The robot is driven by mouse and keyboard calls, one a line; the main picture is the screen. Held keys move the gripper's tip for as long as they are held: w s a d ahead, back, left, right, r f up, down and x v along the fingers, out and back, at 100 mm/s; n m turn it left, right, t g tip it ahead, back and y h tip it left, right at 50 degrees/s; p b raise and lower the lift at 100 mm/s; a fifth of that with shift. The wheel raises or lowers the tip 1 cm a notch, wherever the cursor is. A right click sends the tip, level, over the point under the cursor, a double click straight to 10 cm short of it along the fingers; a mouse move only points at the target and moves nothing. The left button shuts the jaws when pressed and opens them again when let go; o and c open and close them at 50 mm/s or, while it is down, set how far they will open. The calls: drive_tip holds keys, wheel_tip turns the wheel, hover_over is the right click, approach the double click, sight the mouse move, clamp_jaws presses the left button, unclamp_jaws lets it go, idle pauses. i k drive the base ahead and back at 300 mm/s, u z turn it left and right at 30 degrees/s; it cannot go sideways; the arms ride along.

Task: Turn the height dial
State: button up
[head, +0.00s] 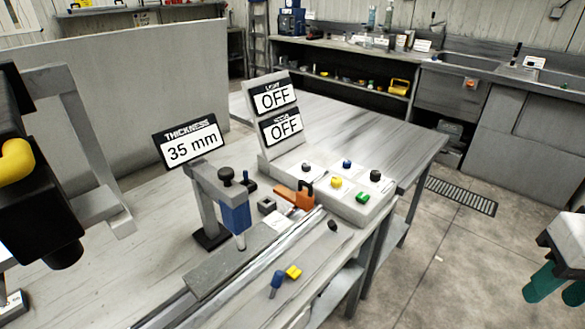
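A grey gauge stand (204,205) on the bench carries a blue block (236,217) with a thin tip pointing down. A black round knob (225,175) sits on top of its arm, and a smaller dark knob (249,183) shows behind the blue block. No dial has a readable height label. A sign (190,141) behind the stand reads "THICKNESS 35 mm". My gripper (557,289), with a pale body and two teal fingers, is at the right edge, partly cut off. Its fingers point down, apart and empty, over the floor, far right of the stand.
A console (347,208) with coloured knobs has two panels (274,96) reading "OFF". An orange clamp (295,196), a long rail (265,252) and blue and yellow pieces (292,272) are near the stand. A black device with a yellow knob (16,160) stands left. Floor right is clear.

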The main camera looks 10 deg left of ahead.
sight(306, 167)
drive_tip(key=u, duration=0.55)
drive_tip(key=k, duration=1.2)
drive_tip(key=z, duration=0.1)
drive_tip(key=i, duration=0.5)
drive_tip(key=z, duration=0.8)
drive_tip(key=i, duration=1.25)
drive_tip(key=u, duration=0.7)
drive_tip(key=i, duration=0.5)
